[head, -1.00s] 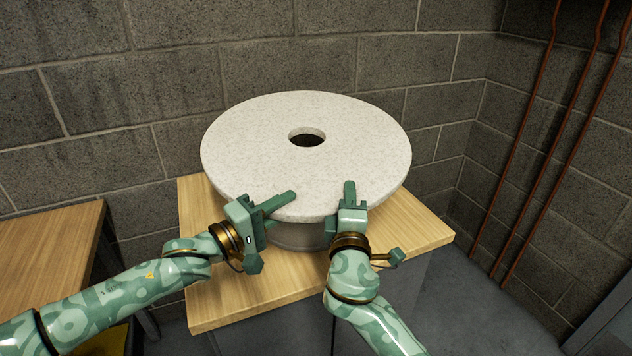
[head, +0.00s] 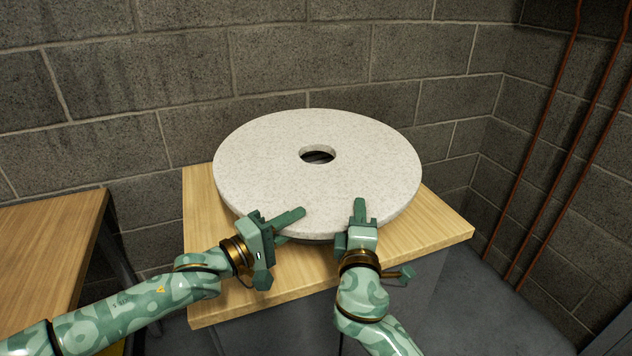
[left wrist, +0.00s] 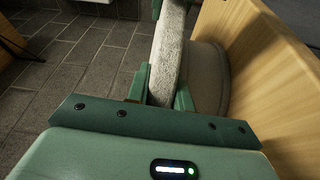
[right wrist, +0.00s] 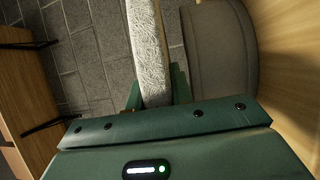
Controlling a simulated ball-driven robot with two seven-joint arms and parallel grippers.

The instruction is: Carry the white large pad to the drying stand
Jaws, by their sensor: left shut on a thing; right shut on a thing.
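The white large pad (head: 300,140) is a speckled disc with a round hole in the middle. It is level above a wooden-topped table. My left gripper (head: 288,218) is shut on the near left part of its rim, and my right gripper (head: 359,214) is shut on the near right part. The pad's edge shows between the fingers in the left wrist view (left wrist: 168,60) and in the right wrist view (right wrist: 148,50). A grey round base (right wrist: 220,55) is beside the pad's underside; whether they touch is hard to tell. I cannot make out which thing is the drying stand.
The wooden tabletop (head: 205,275) has bare room at its front and right corner (head: 440,215). Another wooden table (head: 45,245) stands at the left. A block wall (head: 300,60) is close behind, and orange pipes (head: 548,130) run down the right wall.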

